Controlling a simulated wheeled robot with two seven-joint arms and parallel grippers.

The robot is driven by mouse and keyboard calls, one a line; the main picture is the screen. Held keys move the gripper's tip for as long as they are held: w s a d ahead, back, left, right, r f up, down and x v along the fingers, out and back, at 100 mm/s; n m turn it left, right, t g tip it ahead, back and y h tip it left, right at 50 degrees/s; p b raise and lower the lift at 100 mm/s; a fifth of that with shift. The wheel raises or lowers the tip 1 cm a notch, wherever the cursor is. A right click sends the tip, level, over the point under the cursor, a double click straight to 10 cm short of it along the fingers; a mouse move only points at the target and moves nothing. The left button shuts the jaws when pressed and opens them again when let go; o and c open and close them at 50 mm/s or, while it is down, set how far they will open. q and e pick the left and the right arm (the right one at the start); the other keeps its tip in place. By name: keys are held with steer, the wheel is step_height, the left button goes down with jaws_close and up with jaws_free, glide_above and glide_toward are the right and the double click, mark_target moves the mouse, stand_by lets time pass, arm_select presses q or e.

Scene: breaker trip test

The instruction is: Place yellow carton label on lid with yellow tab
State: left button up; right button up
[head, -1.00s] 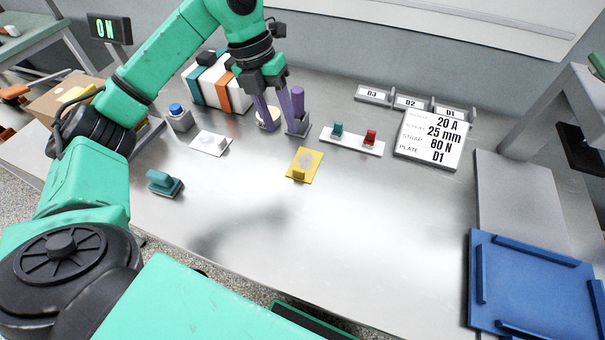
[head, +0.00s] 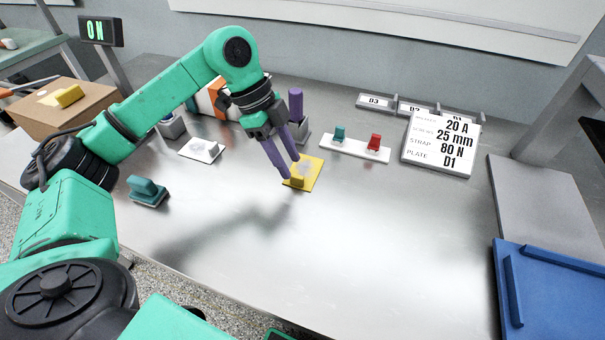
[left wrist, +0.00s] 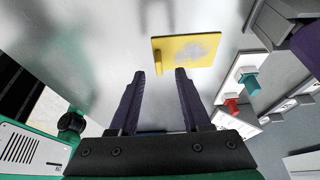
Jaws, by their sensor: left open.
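The yellow label (head: 312,171) is a flat yellow plate with a grey patch and a small raised yellow tab at its near edge. It lies on the metal table and also shows in the left wrist view (left wrist: 200,48). My left gripper (head: 291,168) is open and empty, with its purple fingers pointing down at the tab end. In the left wrist view the tab lies just beyond the gap between the fingertips (left wrist: 160,73); contact cannot be told. A brown carton (head: 50,116) at far left carries a yellow block (head: 69,96) on its top. My right gripper is not in view.
A white plate (head: 200,150) and a teal block (head: 147,190) lie left of the label. A white strip (head: 354,150) with teal and red knobs lies behind right. A blue tray (head: 550,290) is at right. The front middle table is clear.

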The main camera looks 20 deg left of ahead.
mark_target(296, 176)
arm_select(q)
steer(key=x, duration=0.4)
steer(key=shift+s, duration=0.1)
jaws_close()
step_height(296, 176, up, 20)
steer(key=p, duration=0.3)
